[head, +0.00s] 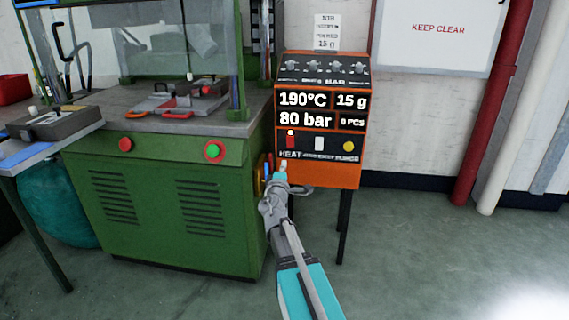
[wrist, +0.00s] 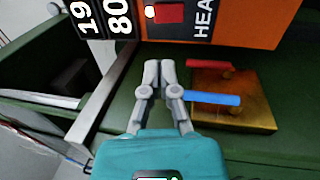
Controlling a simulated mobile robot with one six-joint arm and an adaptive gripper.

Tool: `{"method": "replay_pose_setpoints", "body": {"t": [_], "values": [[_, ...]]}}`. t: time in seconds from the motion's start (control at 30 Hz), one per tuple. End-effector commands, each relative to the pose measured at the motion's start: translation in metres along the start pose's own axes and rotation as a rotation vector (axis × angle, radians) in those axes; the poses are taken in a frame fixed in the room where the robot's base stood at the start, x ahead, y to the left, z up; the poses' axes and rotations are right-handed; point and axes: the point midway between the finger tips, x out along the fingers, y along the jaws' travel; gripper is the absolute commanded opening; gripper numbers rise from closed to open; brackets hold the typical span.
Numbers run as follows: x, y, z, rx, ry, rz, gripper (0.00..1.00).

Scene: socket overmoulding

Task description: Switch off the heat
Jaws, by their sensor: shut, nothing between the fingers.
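The orange control box (head: 325,175) stands on dark legs beside the green machine. Its display reads 190°C, 15 g, 80 bar and 0 PCS. The red HEAT switch (head: 290,141) is at the lower left of its panel, with a lit lamp just above it. The switch also shows at the top of the wrist view (wrist: 168,13), with the lamp lit at its left. My gripper (head: 282,168) is shut and empty, just below the HEAT label. In the wrist view its closed fingertips (wrist: 160,68) point toward the panel, apart from the switch.
A white switch (head: 319,144) and a yellow button (head: 348,146) sit right of HEAT. The green machine (head: 160,205) stands close at the left. A brass block with red and blue handles (wrist: 230,100) lies right of my fingers. Floor at right is clear.

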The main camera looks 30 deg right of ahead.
Motion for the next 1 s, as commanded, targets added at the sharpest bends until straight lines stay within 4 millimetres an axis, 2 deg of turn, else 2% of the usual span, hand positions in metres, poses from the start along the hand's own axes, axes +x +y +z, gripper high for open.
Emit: {"method": "replay_pose_setpoints", "body": {"t": [0.2, 0.7, 1.0], "values": [[0.021, 0.001, -0.001, -0.001, -0.001, 0.0, 0.0], [0.099, 0.001, -0.001, -0.001, -0.001, 0.0, 0.0], [0.128, 0.0, 0.0, -0.001, 0.0, 0.0, 0.0]]}}
